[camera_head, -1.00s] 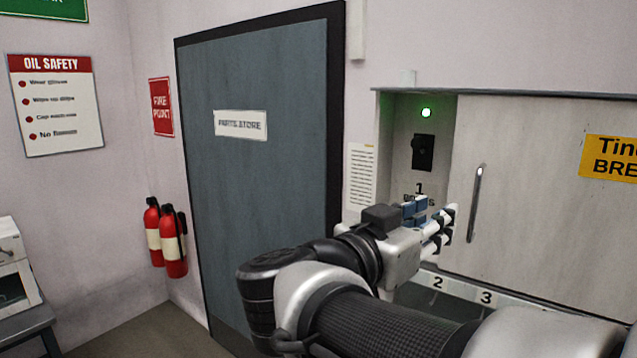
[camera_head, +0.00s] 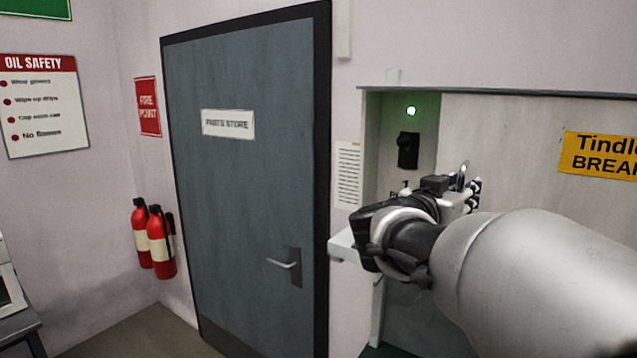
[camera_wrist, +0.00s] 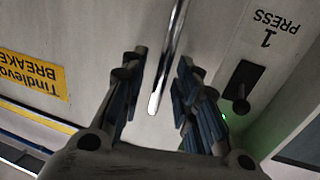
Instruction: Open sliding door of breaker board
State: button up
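The breaker board's pale sliding door (camera_head: 520,150) covers the right part of the board, leaving a left bay open. Its upright metal handle (camera_wrist: 170,55) shows in the wrist view between the two blue-padded fingers of my gripper (camera_wrist: 158,105). The fingers are apart, with a gap to the handle on both sides. In the head view my gripper (camera_head: 470,190) is in front of the handle and hides most of it; only the handle's top (camera_head: 463,172) shows. A yellow label (camera_head: 602,155) is on the door; it also shows in the wrist view (camera_wrist: 32,68).
The open bay holds a black switch (camera_head: 408,150) under a lit green lamp (camera_head: 411,111). A closed blue-grey door (camera_head: 245,180) and fire extinguishers (camera_head: 160,245) stand to the left.

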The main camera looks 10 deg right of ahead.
jog(key=shift+d, duration=0.1)
grip_shut()
dwell(0.4)
dwell(0.4)
